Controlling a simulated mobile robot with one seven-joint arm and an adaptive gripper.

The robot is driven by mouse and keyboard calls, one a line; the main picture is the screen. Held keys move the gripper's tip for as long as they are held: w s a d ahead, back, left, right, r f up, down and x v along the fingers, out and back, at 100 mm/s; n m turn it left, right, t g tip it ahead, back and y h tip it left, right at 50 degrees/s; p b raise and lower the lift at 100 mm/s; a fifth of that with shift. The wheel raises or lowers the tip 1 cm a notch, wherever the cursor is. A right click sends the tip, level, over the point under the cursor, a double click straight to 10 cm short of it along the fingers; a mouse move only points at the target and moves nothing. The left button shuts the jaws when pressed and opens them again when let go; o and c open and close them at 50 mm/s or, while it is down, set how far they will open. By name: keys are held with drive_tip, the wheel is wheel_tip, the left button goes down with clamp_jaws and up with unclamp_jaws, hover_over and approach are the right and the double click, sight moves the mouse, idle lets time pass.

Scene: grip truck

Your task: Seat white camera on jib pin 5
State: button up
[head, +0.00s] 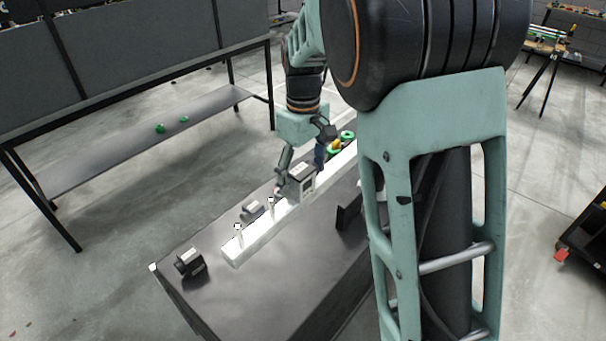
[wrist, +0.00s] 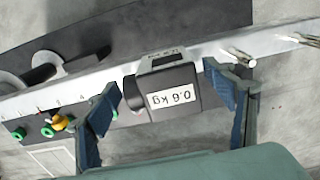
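A boxy dark camera with a white "0.6 kg" label (wrist: 172,96) stands at the long white jib bar (wrist: 100,92) in the wrist view. It also shows in the head view (head: 301,181), with a pale top. My gripper (head: 300,178) is around it, one finger on each side. In the wrist view, my gripper (wrist: 163,80) looks open, with slim gaps between the fingertips and the body. The camera's underside and any pin below it are hidden. Two bare upright pins (head: 238,232) (head: 270,205) show on the near part of the bar.
Dark camera-like blocks lie on the dark table (head: 275,262): one at the near left corner (head: 190,262), one beside the bar (head: 252,211), one right of it (head: 347,213). Green and yellow parts (head: 347,135) sit at the bar's far end. A shelf rack (head: 135,143) stands left.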

sight(303, 167)
wheel_tip(303, 167, up, 12)
drive_tip(key=shift+r, duration=0.1)
idle(0.5)
